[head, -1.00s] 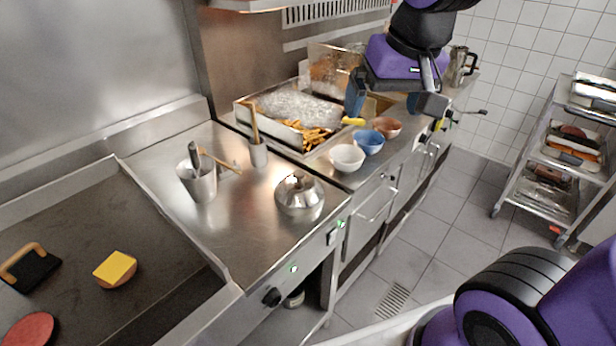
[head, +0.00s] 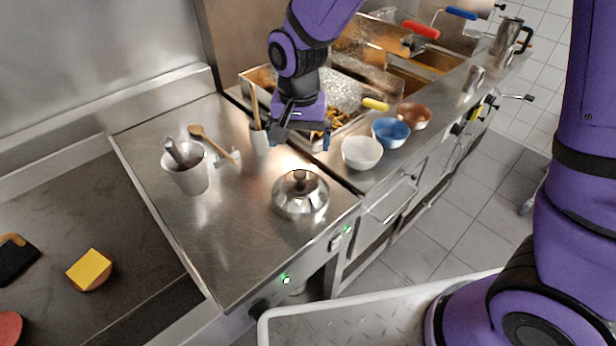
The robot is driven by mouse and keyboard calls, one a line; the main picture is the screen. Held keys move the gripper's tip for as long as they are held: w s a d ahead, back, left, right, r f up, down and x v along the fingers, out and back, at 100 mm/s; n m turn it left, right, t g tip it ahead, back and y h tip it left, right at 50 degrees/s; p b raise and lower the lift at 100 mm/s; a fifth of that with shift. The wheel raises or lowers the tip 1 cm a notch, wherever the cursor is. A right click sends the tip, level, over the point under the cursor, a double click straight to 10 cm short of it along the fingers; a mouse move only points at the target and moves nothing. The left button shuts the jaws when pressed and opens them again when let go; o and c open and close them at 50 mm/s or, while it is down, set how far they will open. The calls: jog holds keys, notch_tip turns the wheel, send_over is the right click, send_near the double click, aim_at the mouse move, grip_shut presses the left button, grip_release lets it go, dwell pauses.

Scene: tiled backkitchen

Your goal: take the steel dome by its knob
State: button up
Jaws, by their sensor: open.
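The steel dome (head: 300,199) sits on the steel worktop near its front right corner. It is a shiny low dome, and its small dark knob (head: 299,176) is on top. My gripper (head: 301,146) is open and empty, pointing down. In the picture it is just above and behind the dome, apart from the knob. How high it hangs over the worktop is hard to tell.
A white bowl (head: 361,153), a blue bowl (head: 391,133) and a brown bowl (head: 414,116) stand to the right. Worktop left and front of the dome is clear.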

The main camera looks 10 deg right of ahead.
aim_at(301, 174)
jog(key=shift+w+f, duration=0.2)
jog(key=shift+f, duration=5.3)
jog(key=c, duration=1.5)
jog(key=shift+c, duration=0.4)
jog(key=shift+s+f, duration=0.1)
jog(key=shift+s, duration=0.05)
jog(key=shift+c, duration=0.3)
